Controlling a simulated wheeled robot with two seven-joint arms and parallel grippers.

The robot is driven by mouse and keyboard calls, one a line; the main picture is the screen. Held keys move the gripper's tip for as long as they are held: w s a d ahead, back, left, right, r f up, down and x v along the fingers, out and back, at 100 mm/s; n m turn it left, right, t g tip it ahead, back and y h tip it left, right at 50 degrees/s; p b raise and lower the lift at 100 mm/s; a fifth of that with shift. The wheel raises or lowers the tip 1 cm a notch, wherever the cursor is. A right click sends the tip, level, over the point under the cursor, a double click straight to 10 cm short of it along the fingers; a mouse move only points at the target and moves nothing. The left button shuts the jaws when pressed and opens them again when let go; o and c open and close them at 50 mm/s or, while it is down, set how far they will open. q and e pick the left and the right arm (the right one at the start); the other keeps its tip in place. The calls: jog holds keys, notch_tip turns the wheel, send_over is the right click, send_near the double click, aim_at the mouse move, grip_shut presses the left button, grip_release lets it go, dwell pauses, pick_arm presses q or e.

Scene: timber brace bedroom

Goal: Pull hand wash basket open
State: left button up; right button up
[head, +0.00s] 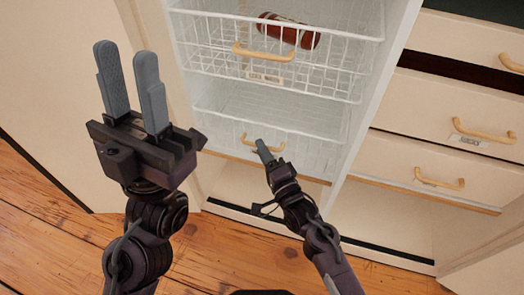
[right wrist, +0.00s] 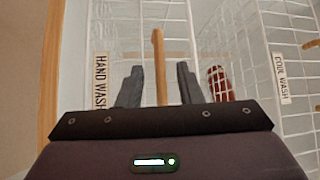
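The hand wash basket (head: 215,125) is the lower white wire basket in the cabinet in the head view. Its label (right wrist: 101,82) reads HAND WASH in the right wrist view. Its pale wooden handle (right wrist: 159,65) stands between the two fingers of my right gripper (right wrist: 160,85). Those fingers are open, with a gap visible on both sides of the handle. In the head view my right gripper (head: 264,151) is at this handle and hides part of it and of the basket front. My left gripper (head: 128,70) is open and empty, raised left of the cabinet.
The upper wire basket (head: 320,82), labelled COOL WASH (right wrist: 282,78), holds a red-brown item (head: 288,32) and has its own handle (head: 263,53). Closed cream drawers (head: 440,110) with wooden handles stand at right. The wooden floor (head: 70,240) in front is clear.

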jog(key=shift+w+a+r, duration=0.1)
jog(key=shift+w+a, duration=0.05)
jog(key=shift+w, duration=0.25)
jog(key=shift+c, duration=0.3)
grip_shut()
